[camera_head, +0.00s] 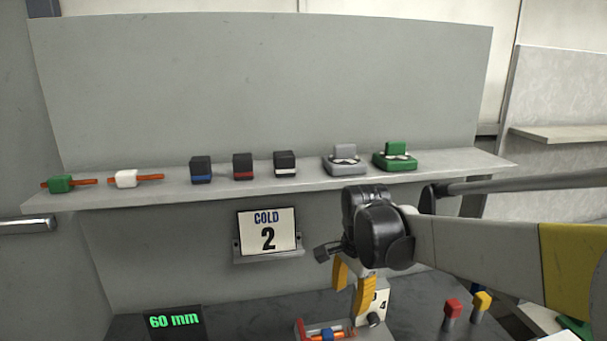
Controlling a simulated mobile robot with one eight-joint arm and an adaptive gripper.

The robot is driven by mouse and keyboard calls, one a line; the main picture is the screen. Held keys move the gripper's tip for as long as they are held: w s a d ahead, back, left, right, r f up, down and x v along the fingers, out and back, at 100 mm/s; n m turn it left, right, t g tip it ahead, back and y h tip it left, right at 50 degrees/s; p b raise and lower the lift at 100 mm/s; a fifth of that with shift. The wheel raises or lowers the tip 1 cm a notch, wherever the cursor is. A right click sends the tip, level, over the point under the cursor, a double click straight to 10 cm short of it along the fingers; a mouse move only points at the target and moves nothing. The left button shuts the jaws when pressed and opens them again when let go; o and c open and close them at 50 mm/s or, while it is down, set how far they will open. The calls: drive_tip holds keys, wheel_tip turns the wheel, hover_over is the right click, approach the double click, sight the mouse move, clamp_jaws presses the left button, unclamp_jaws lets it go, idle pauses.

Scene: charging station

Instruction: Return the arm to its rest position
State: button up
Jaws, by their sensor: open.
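My gripper (352,291) hangs at the end of my arm, which reaches in from the right side of the view. Its two yellow fingers point down and stand apart, with nothing seen between them. It is in front of the shelf and above the dark worktop. Below the fingers, a fixture (304,330) holds a blue and orange part (328,333), cut off by the lower edge of the view. A white piece (379,303) with a number stands behind and beside the fingers, partly hidden.
A grey shelf (230,188) carries green and white blocks on orange rods, several black blocks, and grey (344,160) and green (395,157) units. A "COLD 2" sign (267,232) hangs below.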

drive_tip(key=s+d+n+t, duration=0.1)
drive_tip(key=s+d+n, duration=0.1)
drive_tip(key=s+n, duration=0.2)
drive_tip(key=s+d+r+n+t, duration=0.1)
drive_tip(key=s+d+n+t, duration=0.1)
drive_tip(key=s, duration=0.7)
drive_tip(key=s+d+r+n+t, duration=0.1)
drive_tip(key=s+d+n+t, duration=0.1)
drive_tip(key=s+d+n, duration=0.2)
drive_tip(key=shift+s+d+r+n, duration=0.25)
drive_tip(key=shift+s+n, duration=0.75)
drive_tip(key=shift+s, duration=0.25)
